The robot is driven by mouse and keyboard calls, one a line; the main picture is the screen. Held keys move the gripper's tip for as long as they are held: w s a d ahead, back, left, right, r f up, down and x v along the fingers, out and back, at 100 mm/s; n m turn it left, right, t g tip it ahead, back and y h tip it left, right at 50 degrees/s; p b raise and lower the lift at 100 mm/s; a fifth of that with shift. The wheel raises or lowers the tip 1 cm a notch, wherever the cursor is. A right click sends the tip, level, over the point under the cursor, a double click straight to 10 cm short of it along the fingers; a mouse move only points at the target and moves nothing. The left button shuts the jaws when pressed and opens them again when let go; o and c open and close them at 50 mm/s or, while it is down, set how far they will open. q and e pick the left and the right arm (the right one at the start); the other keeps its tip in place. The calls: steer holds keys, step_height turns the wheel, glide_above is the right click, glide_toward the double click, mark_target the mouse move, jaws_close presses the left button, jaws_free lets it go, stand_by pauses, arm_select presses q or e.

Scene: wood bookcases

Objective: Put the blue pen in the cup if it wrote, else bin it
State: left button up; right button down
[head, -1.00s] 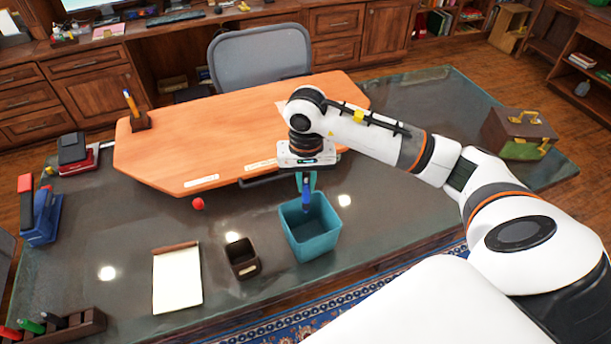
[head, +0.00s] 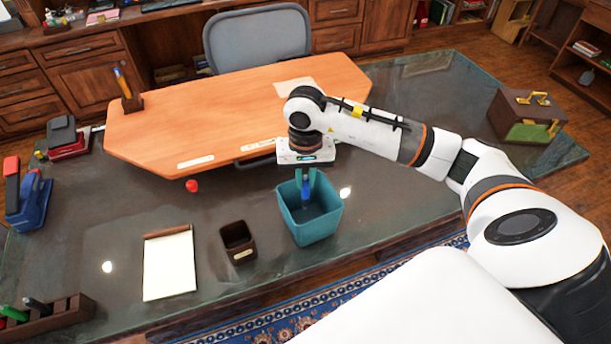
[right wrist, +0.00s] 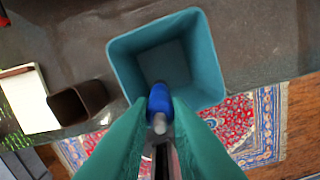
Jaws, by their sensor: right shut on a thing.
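My right gripper (head: 306,183) is shut on the blue pen (head: 306,194), which hangs upright with its lower end over the open teal bin (head: 318,227). In the right wrist view the pen (right wrist: 160,98) sits between the green fingers, in front of the bin's opening (right wrist: 208,60). The bin looks empty inside. The dark brown cup (head: 239,243) stands left of the bin, apart from it, and looks empty. The notepad (head: 169,266) lies further left; its page looks blank in the head view. My left gripper is not in view.
A red ball (head: 192,186) lies near the wooden desk board (head: 220,120). A pen rack (head: 48,318) is at the near left, a stapler-like blue item (head: 30,200) behind it. A green and brown box (head: 528,118) stands at the right.

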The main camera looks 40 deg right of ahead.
steer(key=c, duration=1.3)
jaws_free()
step_height(320, 180, up, 12)
steer(key=b, duration=0.1)
steer(key=shift+b, duration=0.35)
